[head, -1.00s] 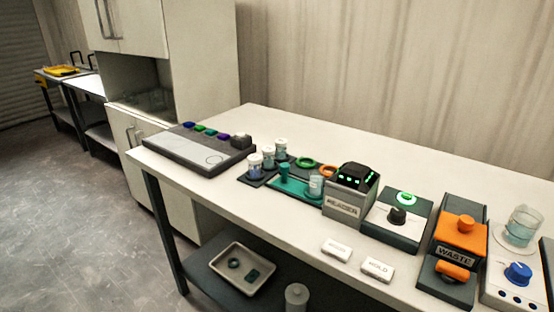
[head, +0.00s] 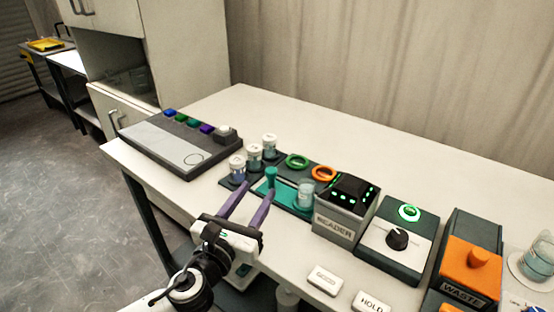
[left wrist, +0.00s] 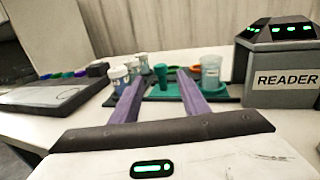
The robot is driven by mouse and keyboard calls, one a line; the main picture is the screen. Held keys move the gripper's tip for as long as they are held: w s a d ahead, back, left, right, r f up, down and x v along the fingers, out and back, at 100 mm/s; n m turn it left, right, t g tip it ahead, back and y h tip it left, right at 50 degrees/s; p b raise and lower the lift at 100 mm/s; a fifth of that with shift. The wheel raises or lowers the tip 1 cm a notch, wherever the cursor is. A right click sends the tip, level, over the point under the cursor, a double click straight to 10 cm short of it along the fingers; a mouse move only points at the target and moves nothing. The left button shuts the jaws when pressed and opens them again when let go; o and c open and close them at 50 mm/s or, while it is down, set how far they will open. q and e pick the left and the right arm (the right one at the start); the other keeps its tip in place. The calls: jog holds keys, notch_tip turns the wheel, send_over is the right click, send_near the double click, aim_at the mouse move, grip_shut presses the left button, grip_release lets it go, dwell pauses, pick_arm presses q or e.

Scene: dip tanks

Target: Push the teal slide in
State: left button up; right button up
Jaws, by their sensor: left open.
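The teal slide (head: 284,193) lies flat on a dark mat beside the reader, with an upright teal knob (head: 271,177) near its left end and a clear beaker (head: 305,194) on its right part. The slide also shows in the left wrist view (left wrist: 163,96), with the knob (left wrist: 161,76) standing between my fingers as seen there. My left gripper (head: 257,198) is open, its two purple fingers pointing at the knob from the front. Whether the fingers touch the slide I cannot tell. The reader (head: 345,208) is a grey box with green lights. My right gripper is not in view.
Several white-capped vials (head: 254,157) stand just left of the slide. A green ring (head: 297,161) and an orange ring (head: 323,173) lie behind it. A dial box (head: 397,239) and an orange waste unit (head: 468,262) stand to the right. The table's back is clear.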

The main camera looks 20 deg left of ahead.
aim_at(269, 174)
pick_arm(q)
jog(key=w, duration=0.3)
jog(key=shift+w+d+r, duration=0.2)
jog(key=shift+w+r, duration=0.05)
jog(key=w, duration=0.5)
jog(key=shift+d+f, duration=0.15)
jog(key=shift+d, duration=0.1)
jog(key=shift+w, duration=0.5)
grip_shut()
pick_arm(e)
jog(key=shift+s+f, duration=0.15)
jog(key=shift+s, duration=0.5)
